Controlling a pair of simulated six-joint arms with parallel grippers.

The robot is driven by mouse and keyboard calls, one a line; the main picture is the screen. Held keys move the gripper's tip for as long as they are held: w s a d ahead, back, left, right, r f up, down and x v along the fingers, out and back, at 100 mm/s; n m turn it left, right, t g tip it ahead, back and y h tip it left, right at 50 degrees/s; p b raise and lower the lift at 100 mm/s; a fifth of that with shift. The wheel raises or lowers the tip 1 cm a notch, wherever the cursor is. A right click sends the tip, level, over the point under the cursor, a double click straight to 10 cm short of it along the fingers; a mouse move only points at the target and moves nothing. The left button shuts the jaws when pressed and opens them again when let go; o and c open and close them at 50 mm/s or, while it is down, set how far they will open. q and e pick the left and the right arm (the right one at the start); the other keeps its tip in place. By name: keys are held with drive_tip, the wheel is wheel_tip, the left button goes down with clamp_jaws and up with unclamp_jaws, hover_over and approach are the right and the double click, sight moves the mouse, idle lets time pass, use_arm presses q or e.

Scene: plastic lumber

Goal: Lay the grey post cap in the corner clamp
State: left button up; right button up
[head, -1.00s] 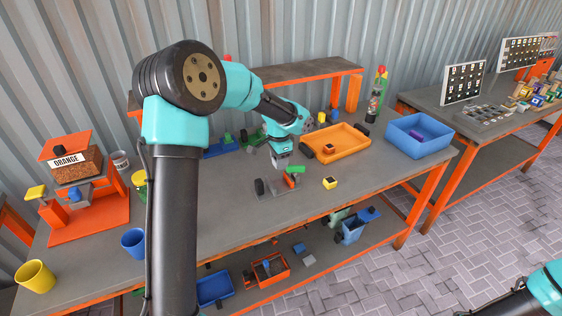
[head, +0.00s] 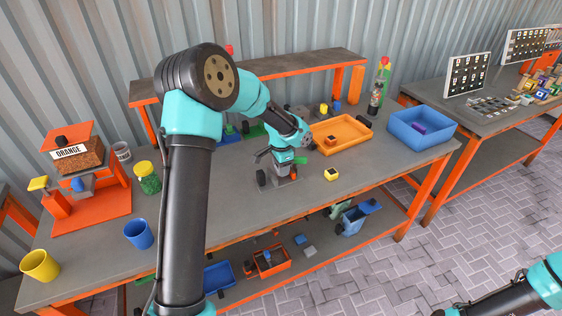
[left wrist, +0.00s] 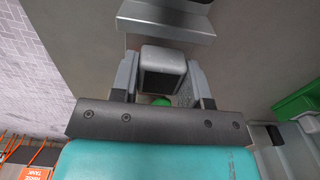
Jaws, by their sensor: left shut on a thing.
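The grey post cap (left wrist: 162,70) is a dark grey block between the fingers of my left gripper (left wrist: 160,80) in the left wrist view. In the head view my left gripper (head: 282,170) is low over the corner clamp (head: 287,182), a grey fixture with a black end on the bench. The gripper and wrist hide much of the clamp and the cap there. I cannot tell whether the cap touches the clamp. A light grey bar (left wrist: 165,20) lies just beyond the cap in the wrist view. My right gripper is out of view.
A yellow block (head: 331,174) lies right of the clamp. An orange tray (head: 358,148) and a blue bin (head: 428,147) stand further right. Blue and yellow cups (head: 138,234) are at the left front. The bench between cups and clamp is clear.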

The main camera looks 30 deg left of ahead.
use_arm(q)
drive_tip(key=shift+f, duration=0.65)
drive_tip(key=shift+f, duration=0.7)
